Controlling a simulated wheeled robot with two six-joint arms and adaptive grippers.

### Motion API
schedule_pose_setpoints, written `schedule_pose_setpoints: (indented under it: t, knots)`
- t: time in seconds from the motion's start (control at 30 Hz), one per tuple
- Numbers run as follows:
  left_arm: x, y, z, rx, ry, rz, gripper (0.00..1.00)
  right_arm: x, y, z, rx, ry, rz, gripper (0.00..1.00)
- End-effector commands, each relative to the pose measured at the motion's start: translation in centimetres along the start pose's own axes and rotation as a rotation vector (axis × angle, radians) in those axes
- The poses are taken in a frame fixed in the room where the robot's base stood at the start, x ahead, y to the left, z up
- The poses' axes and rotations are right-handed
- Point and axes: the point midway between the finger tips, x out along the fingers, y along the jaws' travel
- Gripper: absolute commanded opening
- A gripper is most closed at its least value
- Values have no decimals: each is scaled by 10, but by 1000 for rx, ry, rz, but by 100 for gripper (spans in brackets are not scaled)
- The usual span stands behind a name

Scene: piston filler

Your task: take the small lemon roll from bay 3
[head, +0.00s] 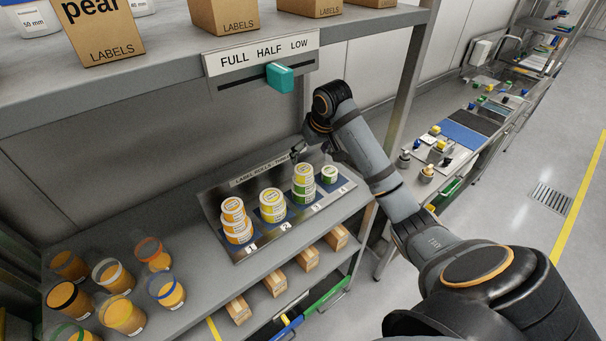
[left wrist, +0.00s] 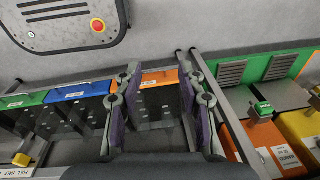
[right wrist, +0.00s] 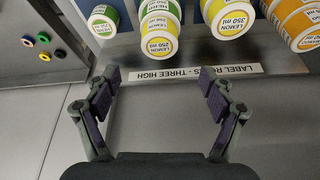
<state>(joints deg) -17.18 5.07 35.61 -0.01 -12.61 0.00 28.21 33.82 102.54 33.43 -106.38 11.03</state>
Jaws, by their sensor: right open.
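The sloped label-roll tray (head: 222,205) has numbered bays. In bay 3 a yellow-sided lemon roll (head: 303,172) sits on top of green-sided rolls (head: 304,190). In the right wrist view this lemon roll (right wrist: 160,40) is just ahead of my right gripper (right wrist: 161,88), roughly centred between its fingers. My right gripper is open and empty, at the tray's back edge in the head view (head: 300,152), apart from the stack.
Bay 1 (head: 234,220) and bay 2 (head: 272,205) hold yellow- and orange-sided stacks; bay 4 holds a small green roll (head: 329,175). Filled jars (head: 118,315) stand at the left. The upper shelf (head: 150,70) and its FULL HALF LOW sign (head: 262,52) overhang the tray.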

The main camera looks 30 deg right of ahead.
Motion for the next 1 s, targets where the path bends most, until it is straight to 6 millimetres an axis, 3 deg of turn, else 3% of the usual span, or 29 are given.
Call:
schedule_pose_setpoints:
  t: [0.3,0.5,0.7,0.83,1.0]
  knots:
    - [-17,8,-1,-5,-1,12,40,45,-1,0,0,-1,-3,82]
    - [-19,8,-1,-5,-1,12,40,54,-1,0,-2,0,0,82]
    - [-46,5,-4,-5,-2,11,40,80,-2,-2,0,-5,-3,82]
    - [-47,4,-4,-4,-2,9,40,100,-1,-1,0,-1,-2,82]
    - [-46,2,-4,-3,-2,8,40,106,0,-1,-2,1,1,82]
